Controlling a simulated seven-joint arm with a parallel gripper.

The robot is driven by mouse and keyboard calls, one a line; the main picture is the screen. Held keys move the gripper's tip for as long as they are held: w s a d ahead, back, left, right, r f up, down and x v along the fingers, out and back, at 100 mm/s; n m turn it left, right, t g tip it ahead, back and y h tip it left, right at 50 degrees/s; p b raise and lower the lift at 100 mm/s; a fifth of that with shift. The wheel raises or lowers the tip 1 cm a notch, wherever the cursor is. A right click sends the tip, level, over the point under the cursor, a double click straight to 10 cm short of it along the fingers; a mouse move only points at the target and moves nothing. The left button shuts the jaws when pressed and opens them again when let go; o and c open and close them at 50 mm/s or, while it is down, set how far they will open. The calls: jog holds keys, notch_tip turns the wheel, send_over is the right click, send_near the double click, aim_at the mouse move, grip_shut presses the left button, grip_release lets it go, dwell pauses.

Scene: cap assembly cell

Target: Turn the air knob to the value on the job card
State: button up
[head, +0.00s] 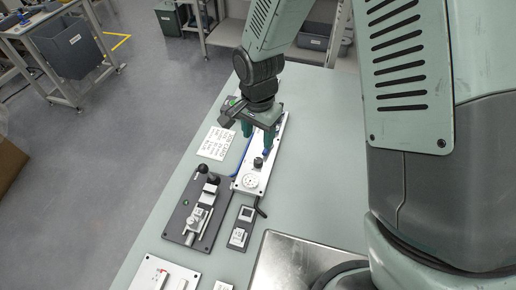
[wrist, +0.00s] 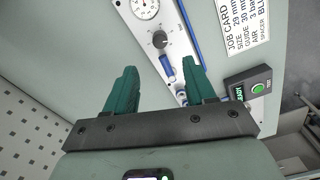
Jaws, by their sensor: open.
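The air knob (wrist: 160,40) is round and black with a pale pointer mark, on a white panel (head: 248,184). In the head view the knob (head: 258,162) stands between a round dial gauge (head: 250,181) and my gripper (head: 258,140). In the wrist view the gauge (wrist: 145,8) is cut by the top edge. My gripper (wrist: 162,70) is open and empty, its two green fingers apart. The knob lies beyond the fingertips, not between them.
A blue cylindrical part (wrist: 168,68) shows between the fingers. A small box with a lit display and green button (wrist: 258,88) is right of them. A dark fixture plate (head: 181,222) and a small dark block (head: 241,234) lie near the panel.

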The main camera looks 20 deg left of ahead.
aim_at(258, 161)
notch_tip(258, 161, down, 11)
jog(key=m, duration=0.2)
jog(key=shift+m, duration=0.4)
jog(key=shift+r, duration=0.1)
jog(key=shift+c, duration=0.2)
grip_shut()
